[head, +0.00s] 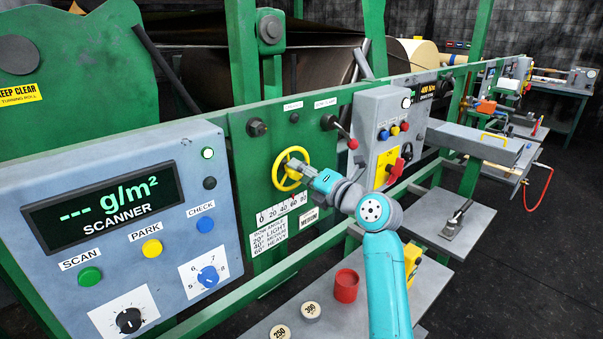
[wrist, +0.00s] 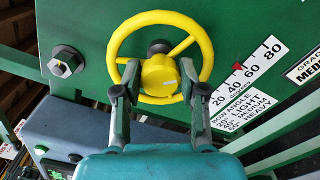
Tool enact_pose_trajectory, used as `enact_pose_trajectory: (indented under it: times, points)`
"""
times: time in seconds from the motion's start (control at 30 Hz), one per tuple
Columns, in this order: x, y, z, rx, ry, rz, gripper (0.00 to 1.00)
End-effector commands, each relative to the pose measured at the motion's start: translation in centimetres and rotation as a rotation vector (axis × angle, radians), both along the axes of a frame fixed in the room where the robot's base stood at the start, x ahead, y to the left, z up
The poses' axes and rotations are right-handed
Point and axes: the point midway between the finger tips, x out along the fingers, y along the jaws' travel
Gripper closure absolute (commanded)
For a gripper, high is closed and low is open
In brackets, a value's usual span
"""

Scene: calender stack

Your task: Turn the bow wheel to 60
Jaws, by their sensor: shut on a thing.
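The bow wheel (head: 281,173) is a yellow handwheel on the green panel, and it fills the upper middle of the wrist view (wrist: 150,17). My gripper (head: 303,172) reaches it from the right in the head view. In the wrist view my gripper (wrist: 155,83) has its two fingers on either side of the yellow hub, shut on the wheel. The white bow angle scale (wrist: 262,58) runs from 0 to 80, with 0 visible only in the head view (head: 282,207). A red pointer (wrist: 237,67) stands at its upper edge, seemingly between 40 and 60.
A scanner box (head: 120,230) stands at left. A lever with a red knob (head: 352,143) and a grey control box (head: 385,130) are right of the wheel. A red cup (head: 346,285) and round discs (head: 311,310) sit on the shelf below. A hex bolt (wrist: 65,62) is left of the wheel.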

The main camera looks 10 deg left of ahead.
Motion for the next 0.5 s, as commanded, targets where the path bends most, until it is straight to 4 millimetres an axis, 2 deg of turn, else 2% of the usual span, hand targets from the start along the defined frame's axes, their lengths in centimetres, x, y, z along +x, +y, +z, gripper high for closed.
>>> enact_pose_trajectory:
  times: [0.03,0.5]
  points:
    - [0.04,0.19,0.63,-0.014,-0.034,-0.001,0.94]
    - [-0.01,0.22,0.70,-0.135,-0.190,-0.002,0.94]
